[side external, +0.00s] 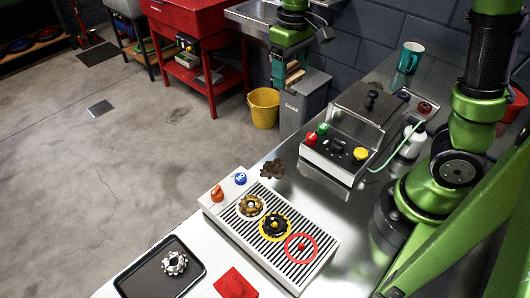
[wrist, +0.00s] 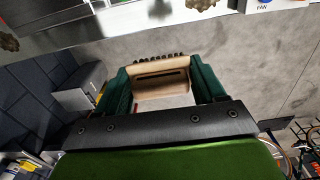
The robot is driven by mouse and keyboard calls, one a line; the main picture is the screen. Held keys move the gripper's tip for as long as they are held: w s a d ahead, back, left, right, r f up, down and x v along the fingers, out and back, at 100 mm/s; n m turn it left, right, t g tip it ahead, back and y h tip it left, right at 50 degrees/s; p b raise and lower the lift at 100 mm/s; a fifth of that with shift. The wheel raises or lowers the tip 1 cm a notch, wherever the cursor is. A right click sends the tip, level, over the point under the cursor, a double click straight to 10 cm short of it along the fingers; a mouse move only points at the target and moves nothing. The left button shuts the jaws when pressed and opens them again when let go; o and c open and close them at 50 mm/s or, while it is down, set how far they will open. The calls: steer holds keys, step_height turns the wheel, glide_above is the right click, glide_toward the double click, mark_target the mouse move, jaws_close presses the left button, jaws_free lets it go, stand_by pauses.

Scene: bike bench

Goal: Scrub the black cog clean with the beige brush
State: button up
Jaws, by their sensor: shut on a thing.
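My gripper (side external: 287,70) is in the air beyond the far end of the bench. It is shut on the beige brush (side external: 294,77). In the wrist view the brush (wrist: 162,84) lies across between the two dark green fingers, with a row of dark bristles at its far edge. The black cog (side external: 273,226) lies on the slotted top of the white station (side external: 222,222), inside a yellow ring. My gripper and the brush are well apart from it.
A gold-brown cog (side external: 251,206) and a red ring (side external: 301,248) flank the black cog. A brown cog (side external: 272,168) lies beyond the station. A black tray (side external: 136,281) holds a silver cog (side external: 174,263). A control box (side external: 338,150) stands right of the station.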

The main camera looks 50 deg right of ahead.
stand_by(0.3)
steer(key=s+a+n, duration=0.2)
steer(key=a, duration=0.5)
steer(key=n, duration=1.5)
glide_above(276, 213)
steer(key=s+a, duration=0.1)
steer(key=f, duration=0.6)
steer(key=shift+s+a, duration=0.15)
steer(key=shift+a, duration=0.05)
steer(key=shift+s+a+f+n, duration=0.1)
steer(key=shift+s+f+n, duration=0.05)
steer(key=shift+n, duration=0.15)
steer(key=shift+f, duration=2.4)
steer(key=shift+f, duration=0.6)
